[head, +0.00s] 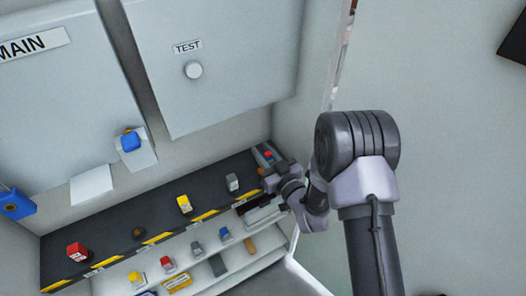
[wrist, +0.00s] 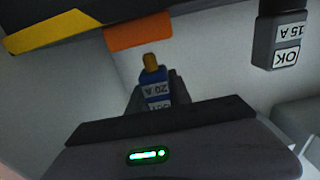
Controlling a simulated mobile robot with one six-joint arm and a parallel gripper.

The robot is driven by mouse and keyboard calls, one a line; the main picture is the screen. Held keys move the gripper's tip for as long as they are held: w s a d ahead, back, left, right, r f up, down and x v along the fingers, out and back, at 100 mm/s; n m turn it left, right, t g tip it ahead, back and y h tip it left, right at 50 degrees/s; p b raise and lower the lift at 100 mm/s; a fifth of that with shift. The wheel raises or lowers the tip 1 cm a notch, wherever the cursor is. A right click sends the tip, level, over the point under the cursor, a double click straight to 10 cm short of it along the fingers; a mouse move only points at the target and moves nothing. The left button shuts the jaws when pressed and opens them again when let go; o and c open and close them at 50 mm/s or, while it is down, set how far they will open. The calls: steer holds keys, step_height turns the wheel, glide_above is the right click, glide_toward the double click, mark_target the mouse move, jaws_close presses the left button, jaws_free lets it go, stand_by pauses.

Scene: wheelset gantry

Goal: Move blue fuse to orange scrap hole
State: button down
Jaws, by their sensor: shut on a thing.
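My gripper (wrist: 154,100) is shut on a blue fuse (wrist: 153,75) with a brass-coloured tip and a "20 A" label, which reads upside down in the wrist view. The fuse stands out beyond my fingers, clear of the surfaces around it. An orange patch (wrist: 137,32) lies beyond its tip; I cannot tell whether it is the scrap hole. In the head view, my arm reaches in from the right to the right end of the dark shelf. My fingertips and the held fuse are not clear there.
The dark shelf (head: 155,215) has a yellow-and-black edge and carries red, yellow and grey fuses. A lower white shelf holds several more, including a blue one (head: 225,234). A grey "OK 15 A" fuse (wrist: 281,40) is at the wrist view's right. A "TEST" panel (head: 215,70) stands behind.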

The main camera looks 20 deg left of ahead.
steer(key=shift+f, duration=0.5)
steer(key=shift+f, duration=0.35)
steer(key=shift+f, duration=0.4)
steer(key=c, duration=1.1)
jaws_free()
steer(key=v, duration=1.7)
steer(key=shift+s, duration=0.2)
steer(key=shift+d, duration=0.1)
